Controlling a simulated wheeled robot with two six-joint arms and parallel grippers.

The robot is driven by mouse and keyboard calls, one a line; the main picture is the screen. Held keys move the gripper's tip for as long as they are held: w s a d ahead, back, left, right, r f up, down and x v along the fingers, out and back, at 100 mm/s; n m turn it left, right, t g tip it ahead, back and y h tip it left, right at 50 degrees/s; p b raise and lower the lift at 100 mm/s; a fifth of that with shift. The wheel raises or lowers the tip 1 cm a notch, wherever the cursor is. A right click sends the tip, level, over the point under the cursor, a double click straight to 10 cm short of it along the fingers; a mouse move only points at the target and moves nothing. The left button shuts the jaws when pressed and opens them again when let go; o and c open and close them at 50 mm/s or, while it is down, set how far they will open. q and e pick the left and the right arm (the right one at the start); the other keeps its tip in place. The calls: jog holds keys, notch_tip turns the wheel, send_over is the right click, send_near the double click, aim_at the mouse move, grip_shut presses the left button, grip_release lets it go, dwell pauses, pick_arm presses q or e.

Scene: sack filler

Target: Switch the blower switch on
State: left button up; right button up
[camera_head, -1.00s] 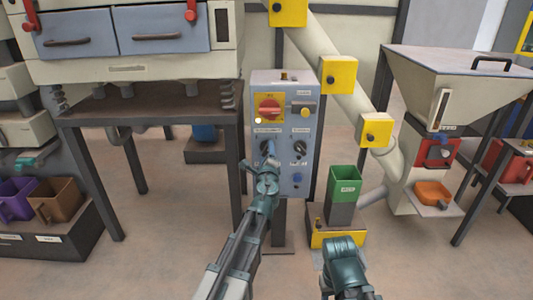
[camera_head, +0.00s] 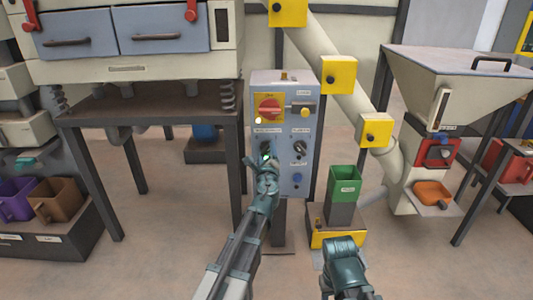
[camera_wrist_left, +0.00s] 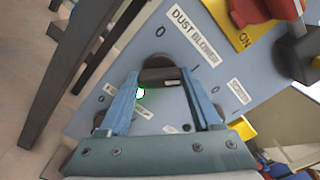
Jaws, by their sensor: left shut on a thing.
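The blower switch is a dark knob (camera_wrist_left: 158,75) under the "DUST BLOWER" label (camera_wrist_left: 195,38) on the grey control panel (camera_head: 286,82). My left gripper (camera_wrist_left: 160,76) has its two fingers on either side of the knob's bar, shut on it. In the wrist view the bar lies level across the picture, away from the O mark above it and roughly toward the mark at its right. A green lamp (camera_wrist_left: 140,92) glows beside the knob.
The panel also has a red rotary switch (camera_head: 269,108) on yellow, a yellow button (camera_head: 305,113) and a second knob (camera_head: 299,147). A green bin (camera_head: 345,181) stands right of the panel. A dark table leg (camera_head: 238,180) is close on the left.

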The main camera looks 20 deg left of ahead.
pick_arm(q)
jog(key=o, duration=1.4)
jog(key=shift+s, duration=0.15)
